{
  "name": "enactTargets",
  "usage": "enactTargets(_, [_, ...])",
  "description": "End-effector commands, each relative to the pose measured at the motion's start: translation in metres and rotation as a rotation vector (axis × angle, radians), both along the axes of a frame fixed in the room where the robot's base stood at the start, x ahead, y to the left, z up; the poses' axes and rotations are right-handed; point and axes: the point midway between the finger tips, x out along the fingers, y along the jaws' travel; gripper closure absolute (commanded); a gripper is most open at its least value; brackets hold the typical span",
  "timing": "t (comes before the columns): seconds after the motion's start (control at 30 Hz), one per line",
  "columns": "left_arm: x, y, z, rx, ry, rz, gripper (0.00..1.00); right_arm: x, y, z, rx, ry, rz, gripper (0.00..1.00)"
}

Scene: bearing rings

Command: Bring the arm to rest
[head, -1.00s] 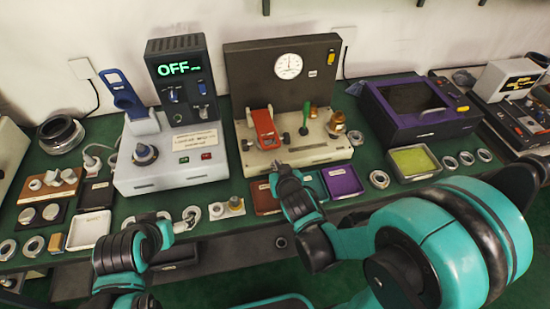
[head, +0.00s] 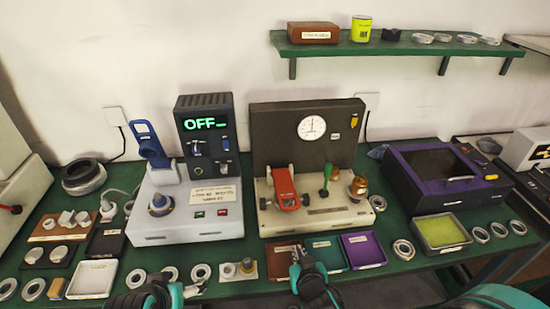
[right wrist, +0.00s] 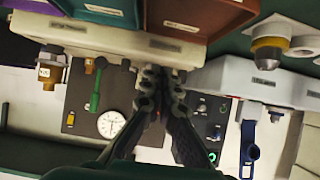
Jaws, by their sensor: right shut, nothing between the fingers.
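My right gripper (head: 298,258) is at the front edge of the green bench, in front of the press fixture (head: 318,208) and beside the small trays. In the right wrist view its fingers (right wrist: 163,76) are together with nothing between them. My left gripper (head: 194,290) is low in the head view at the bench's front edge, near several bearing rings (head: 201,272). It is small and partly cut off, so its jaw state is unclear. Much of both arms is outside the head view.
A white unit (head: 190,213) reading "OFF" stands left of the fixture. A purple box (head: 440,175) and yellow-lined tray (head: 441,233) are at right. Brown, teal and purple (head: 363,250) trays line the front. A wall shelf (head: 395,46) holds a tin and rings.

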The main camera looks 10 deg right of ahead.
Motion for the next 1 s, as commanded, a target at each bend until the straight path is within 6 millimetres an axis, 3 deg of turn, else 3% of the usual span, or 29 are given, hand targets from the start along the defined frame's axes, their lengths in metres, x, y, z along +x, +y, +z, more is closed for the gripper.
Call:
enactTargets(0.17, [0.0,0.0,0.0,0.0,0.0,0.0,0.15,0.0,-0.005,0.002,-0.004,0.021,-0.008,1.0])
enactTargets(0.37, [0.0,0.0,0.0,0.0,0.0,0.0,0.15,-0.009,-0.025,0.015,-0.019,0.135,-0.035,1.0])
enactTargets(0.6, [0.0,0.0,0.0,0.0,0.0,0.0,0.15,-0.05,-0.045,0.044,-0.018,0.306,-0.029,1.0])
enactTargets(0.8, [0.0,0.0,0.0,0.0,0.0,0.0,0.15,-0.084,-0.049,0.062,-0.006,0.391,-0.004,1.0])
enactTargets(1.0, [0.0,0.0,0.0,0.0,0.0,0.0,0.15,-0.095,-0.049,0.068,-0.002,0.415,0.008,1.0])
